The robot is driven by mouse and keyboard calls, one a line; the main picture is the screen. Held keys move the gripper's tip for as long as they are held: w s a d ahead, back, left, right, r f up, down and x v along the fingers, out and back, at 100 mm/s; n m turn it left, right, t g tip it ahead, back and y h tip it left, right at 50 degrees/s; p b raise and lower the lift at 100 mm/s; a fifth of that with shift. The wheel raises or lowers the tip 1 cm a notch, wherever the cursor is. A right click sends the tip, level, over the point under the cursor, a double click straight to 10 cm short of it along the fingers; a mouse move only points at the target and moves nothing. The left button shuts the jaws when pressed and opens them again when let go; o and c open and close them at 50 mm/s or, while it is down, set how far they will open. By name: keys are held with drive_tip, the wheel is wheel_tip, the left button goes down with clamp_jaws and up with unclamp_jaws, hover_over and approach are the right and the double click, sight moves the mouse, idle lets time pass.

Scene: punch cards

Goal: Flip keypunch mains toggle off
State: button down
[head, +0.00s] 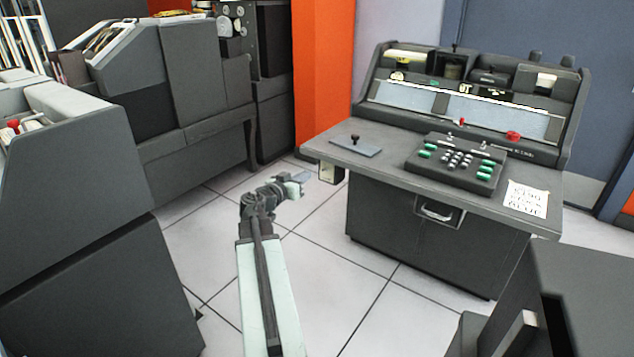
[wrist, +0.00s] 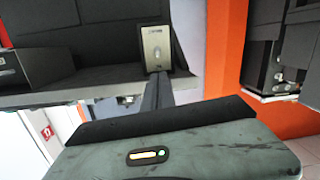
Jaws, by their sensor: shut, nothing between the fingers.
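The keypunch (head: 455,130) is a dark grey desk console at the right of the head view. A small pale switch plate (head: 330,172) hangs under its left desk edge. In the wrist view the plate (wrist: 155,42) is metallic, with a short pale toggle (wrist: 157,57) near its middle; I cannot tell which way it is set. My gripper (head: 306,177) is shut and empty, just left of the plate in the head view. In the wrist view the closed fingers (wrist: 161,82) point at the plate and overlap its lower edge; contact is unclear.
A button panel (head: 456,160), a small lever plate (head: 356,147) and a paper note (head: 527,198) lie on the desk top. Dark grey machines (head: 170,90) stand at the left, an orange column (head: 322,70) behind. The tiled floor (head: 325,255) between is clear.

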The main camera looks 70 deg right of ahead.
sight(326, 163)
drive_tip(key=b+x, duration=0.1)
drive_tip(key=x, duration=0.9)
drive_tip(key=shift+r, duration=0.1)
